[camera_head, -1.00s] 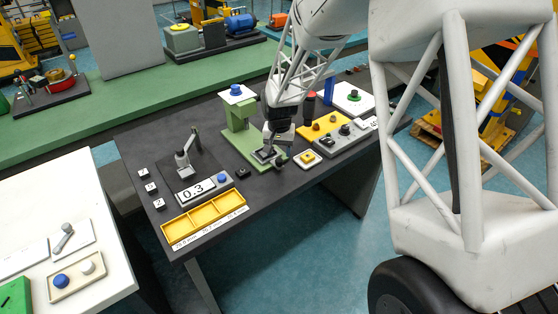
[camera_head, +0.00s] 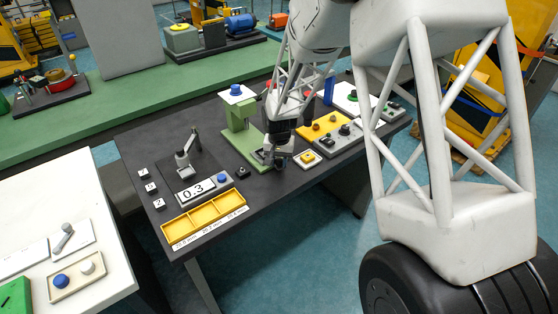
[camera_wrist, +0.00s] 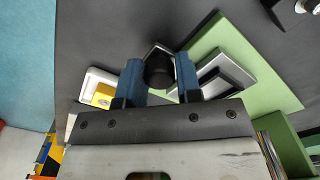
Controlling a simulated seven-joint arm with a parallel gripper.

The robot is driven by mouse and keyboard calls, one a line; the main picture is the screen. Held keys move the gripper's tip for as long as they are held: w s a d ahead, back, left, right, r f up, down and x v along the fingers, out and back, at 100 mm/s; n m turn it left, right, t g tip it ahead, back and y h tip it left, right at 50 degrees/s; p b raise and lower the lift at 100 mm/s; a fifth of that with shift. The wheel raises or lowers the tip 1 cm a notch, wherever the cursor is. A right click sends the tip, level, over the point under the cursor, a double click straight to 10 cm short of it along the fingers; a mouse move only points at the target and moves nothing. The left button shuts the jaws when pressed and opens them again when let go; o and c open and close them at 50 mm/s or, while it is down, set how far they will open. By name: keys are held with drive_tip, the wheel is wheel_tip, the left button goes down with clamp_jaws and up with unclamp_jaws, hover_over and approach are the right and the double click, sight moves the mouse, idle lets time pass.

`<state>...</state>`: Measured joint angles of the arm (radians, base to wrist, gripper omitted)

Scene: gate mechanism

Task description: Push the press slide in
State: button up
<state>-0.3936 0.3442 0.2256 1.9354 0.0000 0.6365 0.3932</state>
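The press (camera_head: 239,117) is a green frame with a blue knob on top, standing on a green base plate (camera_wrist: 245,55). Its slide, a grey and black flat block (camera_wrist: 222,76), lies low at the base; in the head view it is mostly hidden by my gripper. A round black knob (camera_wrist: 159,72) stands at the slide's outer end. My gripper (camera_head: 278,164) is down at the front of the press. In the wrist view its blue fingers (camera_wrist: 159,82) stand one on each side of the knob, seemingly touching it.
A white pad with a yellow button (camera_head: 307,158) sits close to the right of my gripper. A yellow panel (camera_head: 326,127) is behind it. A small black block (camera_head: 242,172), a 0.3 display (camera_head: 197,190) and a yellow tray (camera_head: 205,216) lie to the left. Bare table lies in front.

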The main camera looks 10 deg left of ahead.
clamp_jaws()
drive_tip(key=w+a, duration=0.6)
drive_tip(key=shift+w, duration=0.1)
drive_tip(key=o, duration=0.5)
unclamp_jaws()
drive_tip(key=shift+r, duration=0.15)
wheel_tip(320, 180, up, 8)
drive_tip(key=shift+f, duration=0.2)
